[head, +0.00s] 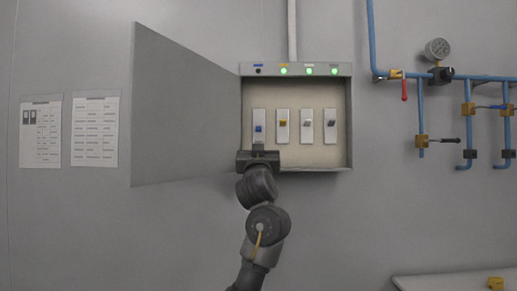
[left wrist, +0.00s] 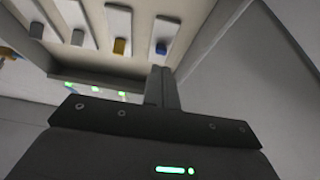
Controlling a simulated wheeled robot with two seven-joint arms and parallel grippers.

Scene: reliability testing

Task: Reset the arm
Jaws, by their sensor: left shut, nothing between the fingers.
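My left gripper (head: 258,148) is shut and empty, with its fingertips just below the blue switch (head: 258,128) at the left of the open electrical box (head: 297,164). I cannot tell whether they touch it. In the left wrist view the closed fingers (left wrist: 161,86) point into the box, near the blue switch (left wrist: 162,47). To its right in the head view are a yellow switch (head: 283,123) and two grey switches (head: 307,123) (head: 331,123). The lamp above the blue switch (head: 258,70) is dark; the other three lamps (head: 309,71) are green. My right gripper is out of view.
The box door (head: 184,108) stands open to the left. Two paper sheets (head: 95,130) hang on the wall beyond it. Blue pipes (head: 420,110) with valves and a gauge (head: 437,49) are at the right. A pale table (head: 445,280) shows at the lower right.

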